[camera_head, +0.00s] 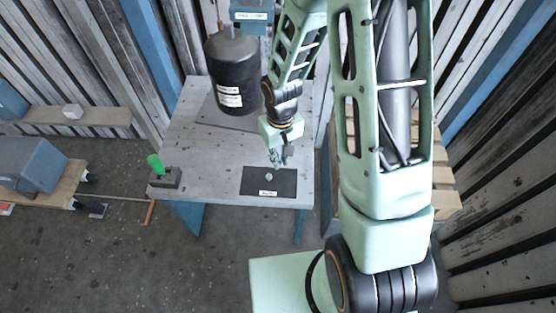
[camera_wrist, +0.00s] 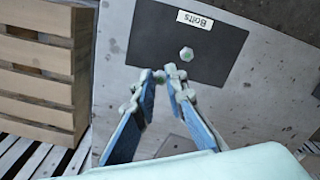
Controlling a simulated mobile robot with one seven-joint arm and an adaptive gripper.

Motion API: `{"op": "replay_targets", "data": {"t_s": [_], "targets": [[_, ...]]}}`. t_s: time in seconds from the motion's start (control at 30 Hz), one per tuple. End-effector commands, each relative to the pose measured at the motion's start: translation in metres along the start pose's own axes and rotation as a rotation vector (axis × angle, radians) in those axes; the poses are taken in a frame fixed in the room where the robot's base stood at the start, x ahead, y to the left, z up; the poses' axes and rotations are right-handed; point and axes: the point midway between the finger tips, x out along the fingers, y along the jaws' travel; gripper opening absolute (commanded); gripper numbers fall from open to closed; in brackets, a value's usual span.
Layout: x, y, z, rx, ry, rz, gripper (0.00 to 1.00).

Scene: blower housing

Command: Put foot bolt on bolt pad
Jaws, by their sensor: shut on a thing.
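The bolt pad (camera_head: 285,184) is a black rectangle with a white label at the front right of the grey table. In the wrist view the pad (camera_wrist: 140,40) has a label reading "Bolts", and a greenish-grey hex-headed bolt (camera_wrist: 186,54) lies on it. That bolt also shows in the head view (camera_head: 269,177). My gripper (camera_head: 279,160) is just above the pad's back edge. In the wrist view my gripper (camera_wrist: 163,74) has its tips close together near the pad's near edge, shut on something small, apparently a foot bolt. The held piece is mostly hidden between the fingertips.
A black cylinder (camera_head: 233,75) with white labels stands at the back of the table (camera_head: 205,165). A wooden crate (camera_wrist: 40,75) is beside the table. The front middle of the table is clear.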

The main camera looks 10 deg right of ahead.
Motion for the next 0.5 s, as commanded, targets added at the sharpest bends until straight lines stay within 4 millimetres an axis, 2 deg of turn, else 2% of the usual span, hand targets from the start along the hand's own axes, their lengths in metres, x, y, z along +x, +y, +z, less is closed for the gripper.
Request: {"op": "replay_targets", "data": {"t_s": [0.03,0.17,0.5], "targets": [[0.013,0.000,0.002,0.000,-0.002,0.000,0.00],[0.027,0.001,0.005,0.000,-0.002,0.000,0.00],[0.028,0.001,0.005,0.000,-0.001,0.000,0.00]]}}
